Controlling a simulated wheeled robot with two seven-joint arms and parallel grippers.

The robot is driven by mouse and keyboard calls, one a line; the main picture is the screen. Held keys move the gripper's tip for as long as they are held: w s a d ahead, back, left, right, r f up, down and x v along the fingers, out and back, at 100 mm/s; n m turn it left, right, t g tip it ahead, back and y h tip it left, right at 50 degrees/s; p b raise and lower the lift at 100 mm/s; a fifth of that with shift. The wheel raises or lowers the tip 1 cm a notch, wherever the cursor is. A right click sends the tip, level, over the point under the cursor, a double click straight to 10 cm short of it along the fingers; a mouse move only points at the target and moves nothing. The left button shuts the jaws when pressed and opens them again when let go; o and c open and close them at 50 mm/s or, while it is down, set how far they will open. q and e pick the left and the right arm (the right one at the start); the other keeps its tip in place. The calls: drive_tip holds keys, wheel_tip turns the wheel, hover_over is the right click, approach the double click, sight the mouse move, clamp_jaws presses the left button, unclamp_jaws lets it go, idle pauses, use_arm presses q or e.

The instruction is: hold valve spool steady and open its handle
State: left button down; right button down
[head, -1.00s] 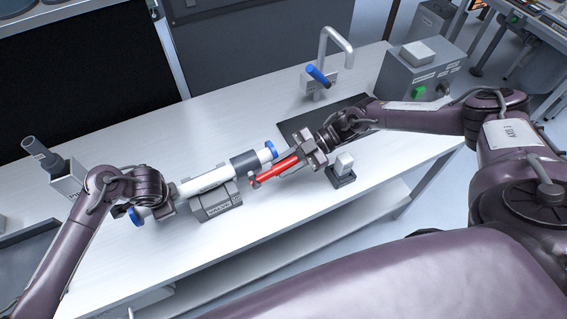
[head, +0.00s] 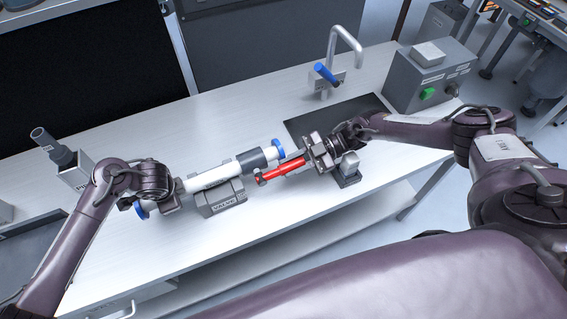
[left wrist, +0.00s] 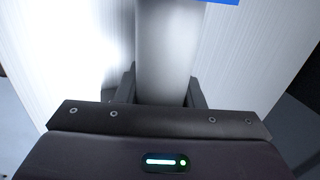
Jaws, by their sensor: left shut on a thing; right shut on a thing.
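The valve spool is a white tube (head: 208,178) with blue end caps and a dark grey band (head: 250,160). It lies in a grey cradle (head: 221,200) on the bench. Its red handle (head: 280,171) runs alongside the right end of the tube. My left gripper (head: 170,193) is shut on the tube near its left end. The left wrist view shows the tube (left wrist: 166,50) between the jaws (left wrist: 165,98). My right gripper (head: 308,157) is shut on the right end of the red handle; its fingertips are partly hidden.
A small stand with a pale block (head: 349,166) is just below my right gripper. A tap with a blue lever (head: 325,73) and a dark panel (head: 300,125) are behind. A grey box with a green button (head: 428,94) stands right. The front bench surface is clear.

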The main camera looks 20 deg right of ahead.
sight(292, 163)
drive_tip(key=c, duration=1.1)
unclamp_jaws()
drive_tip(key=shift+c, duration=0.2)
wheel_tip(292, 163, up, 10)
drive_tip(key=shift+w+r, duration=0.1)
use_arm(q)
drive_tip(key=c, duration=0.9)
unclamp_jaws()
